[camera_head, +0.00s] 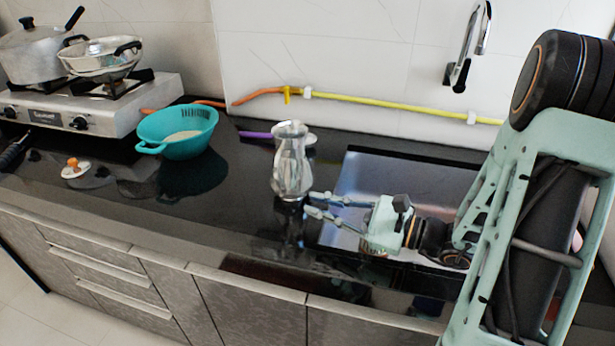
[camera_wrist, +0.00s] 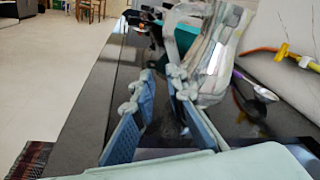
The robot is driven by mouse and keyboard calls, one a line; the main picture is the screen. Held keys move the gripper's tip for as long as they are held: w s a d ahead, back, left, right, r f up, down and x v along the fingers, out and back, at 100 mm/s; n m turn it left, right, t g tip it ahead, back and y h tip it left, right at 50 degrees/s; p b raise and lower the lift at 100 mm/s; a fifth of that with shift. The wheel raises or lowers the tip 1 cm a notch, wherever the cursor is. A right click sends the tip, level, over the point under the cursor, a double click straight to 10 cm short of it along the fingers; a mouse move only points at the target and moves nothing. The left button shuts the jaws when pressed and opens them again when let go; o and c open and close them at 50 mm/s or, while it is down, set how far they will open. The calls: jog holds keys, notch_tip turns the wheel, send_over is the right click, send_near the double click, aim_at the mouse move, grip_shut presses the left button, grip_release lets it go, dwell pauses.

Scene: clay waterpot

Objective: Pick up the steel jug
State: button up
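The steel jug (camera_head: 291,165) is a shiny, waisted vessel standing upright on the black counter in the head view. In the wrist view the jug (camera_wrist: 217,55) is at the upper right, with a pale handle curving off its left side. My gripper (camera_head: 310,203) is low over the counter, just right of the jug's lower part and pointing left. In the wrist view the two fingers of my gripper (camera_wrist: 160,76) are apart with nothing between them. The right finger overlaps the jug's lower left edge; I cannot tell whether it touches.
A teal colander (camera_head: 178,130) stands left of the jug, near a stove (camera_head: 95,100) with pots. A purple-handled ladle (camera_head: 256,135) lies behind the jug. A dark sink area (camera_head: 400,180) is on the right, below a tap (camera_head: 467,50). A yellow hose (camera_head: 400,107) runs along the wall.

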aim_at(283, 184)
jog(key=shift+m+t, duration=0.3)
jog(key=shift+t, duration=0.2)
jog(key=w+a, duration=0.3)
jog(key=shift+w+a+r, duration=0.25)
jog(key=shift+w, duration=0.15)
jog(key=shift+r+b+x, duration=0.2)
jog(key=shift+b+x, duration=0.3)
jog(key=shift+x, duration=2.25)
grip_shut()
jog(key=shift+r, duration=0.15)
